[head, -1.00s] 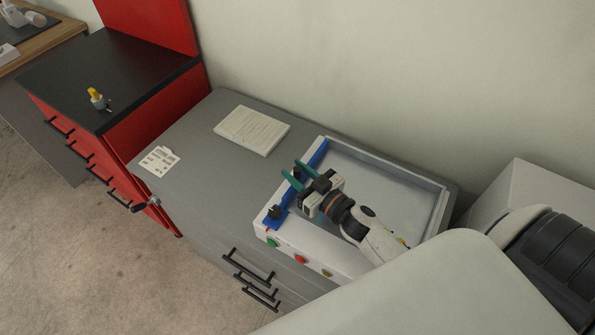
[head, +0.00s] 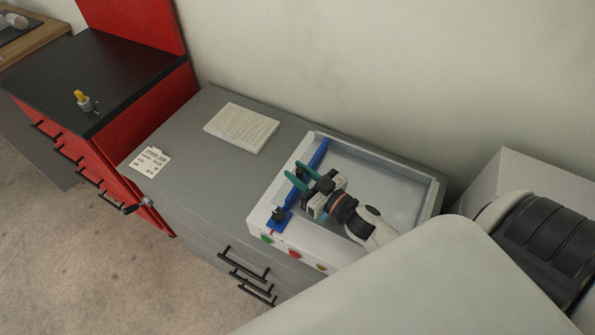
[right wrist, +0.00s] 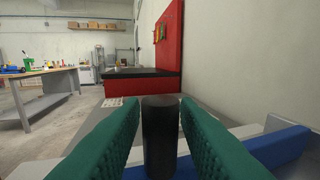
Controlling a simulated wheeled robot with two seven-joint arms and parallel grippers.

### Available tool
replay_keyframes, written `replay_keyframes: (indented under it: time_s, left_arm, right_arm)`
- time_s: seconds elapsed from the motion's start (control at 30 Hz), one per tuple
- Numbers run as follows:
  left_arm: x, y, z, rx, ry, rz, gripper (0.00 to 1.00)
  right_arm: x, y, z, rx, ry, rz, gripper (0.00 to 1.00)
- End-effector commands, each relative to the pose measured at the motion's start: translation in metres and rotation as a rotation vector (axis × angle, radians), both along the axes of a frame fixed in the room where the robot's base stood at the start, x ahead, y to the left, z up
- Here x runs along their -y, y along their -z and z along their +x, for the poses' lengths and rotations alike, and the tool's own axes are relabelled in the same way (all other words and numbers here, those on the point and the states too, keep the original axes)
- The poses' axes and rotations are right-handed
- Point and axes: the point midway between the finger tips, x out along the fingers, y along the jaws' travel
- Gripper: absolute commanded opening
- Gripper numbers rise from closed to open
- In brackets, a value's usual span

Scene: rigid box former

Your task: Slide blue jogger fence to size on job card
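The blue jogger fence (head: 317,158) runs across the left part of the white box former tray (head: 390,185), with a dark knob (head: 278,214) at its near end. My right gripper (head: 297,180) is over the fence. In the right wrist view its green fingers (right wrist: 160,110) stand on either side of the fence's black upright post (right wrist: 160,140), close against it, and appear shut on it. The blue fence also shows there at lower right (right wrist: 275,152). A small printed white card (head: 150,161), likely the job card, lies on the grey cabinet top; its print is unreadable. My left gripper is not visible.
A white paper stack (head: 242,128) lies on the grey top (head: 195,150), left of the tray. Green, red and yellow buttons line the tray's front. A red cabinet with a black top (head: 90,75) holds a small yellow-topped item (head: 84,100). The wall is close behind.

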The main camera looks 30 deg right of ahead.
Motion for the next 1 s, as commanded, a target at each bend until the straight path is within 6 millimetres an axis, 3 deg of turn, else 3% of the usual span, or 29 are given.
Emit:
replay_keyframes:
  time_s: [0.37, 0.8, 1.0]
  left_arm:
    - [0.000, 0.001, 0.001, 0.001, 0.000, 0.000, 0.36]
    - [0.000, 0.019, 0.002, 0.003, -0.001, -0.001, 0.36]
    - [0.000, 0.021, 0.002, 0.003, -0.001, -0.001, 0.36]
  right_arm:
    - [0.001, 0.001, -0.003, -0.001, 0.000, 0.001, 0.37]
    - [0.018, 0.002, -0.065, -0.002, 0.000, -0.001, 0.37]
    - [0.020, 0.000, -0.073, 0.001, 0.000, 0.000, 0.37]
